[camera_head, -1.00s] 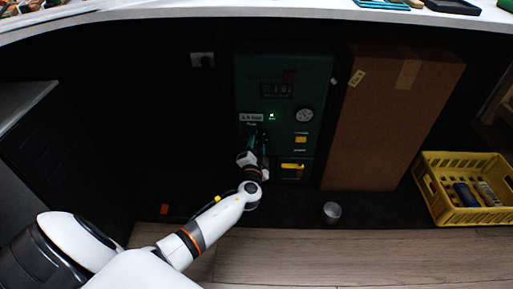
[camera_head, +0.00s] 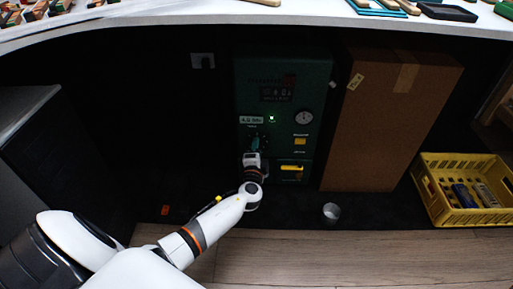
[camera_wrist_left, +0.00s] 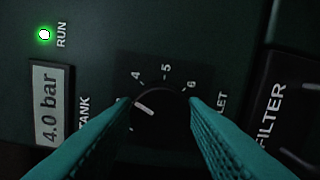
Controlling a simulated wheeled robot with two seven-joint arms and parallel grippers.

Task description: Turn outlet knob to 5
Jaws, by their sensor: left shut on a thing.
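The green machine (camera_head: 318,75) stands under the worktop with a gauge, a lit display and a yellow switch. In the left wrist view its black outlet knob (camera_wrist_left: 158,105) lies between my fingers. The knob's white pointer is toward the upper left, short of the 4 mark; the 5 (camera_wrist_left: 167,68) and 6 marks lie further clockwise. My left gripper (camera_head: 257,140) is at the lower left of the panel, its teal fingers (camera_wrist_left: 160,103) closed on the knob's two sides. The fingers hide part of the scale and lettering. My right gripper is not in view.
A tall brown cardboard box (camera_head: 385,125) stands right of the machine. A yellow crate (camera_head: 435,205) with bottles and a small metal cup (camera_head: 331,212) are on the floor. A label reads 4.0 bar (camera_wrist_left: 48,105). The white worktop (camera_head: 210,12) hangs overhead.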

